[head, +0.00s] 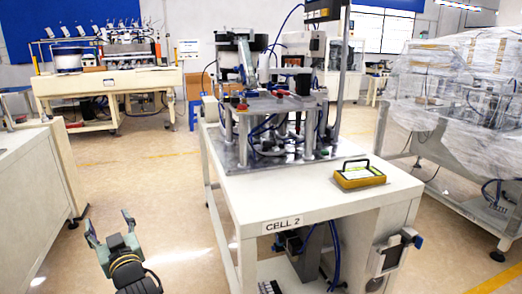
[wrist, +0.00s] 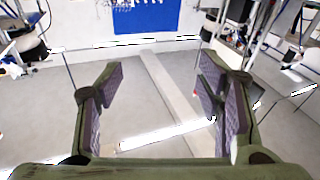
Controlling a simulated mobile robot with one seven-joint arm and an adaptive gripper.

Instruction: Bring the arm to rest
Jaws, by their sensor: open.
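My gripper (head: 110,232) is at the lower left of the head view, in the open aisle to the left of the white table marked CELL 2 (head: 316,196). Its two fingers are spread apart with nothing between them. In the wrist view my gripper (wrist: 158,100) shows open and empty, with bare floor and a long pale strip beyond the fingers. It touches nothing that I can see.
A yellow tray with a black handle (head: 358,175) sits on the CELL 2 table beside a feeder machine (head: 272,120). A pale bench (head: 30,170) stands at the left. A plastic-wrapped machine (head: 455,90) stands at the right. The aisle floor (head: 150,175) is clear.

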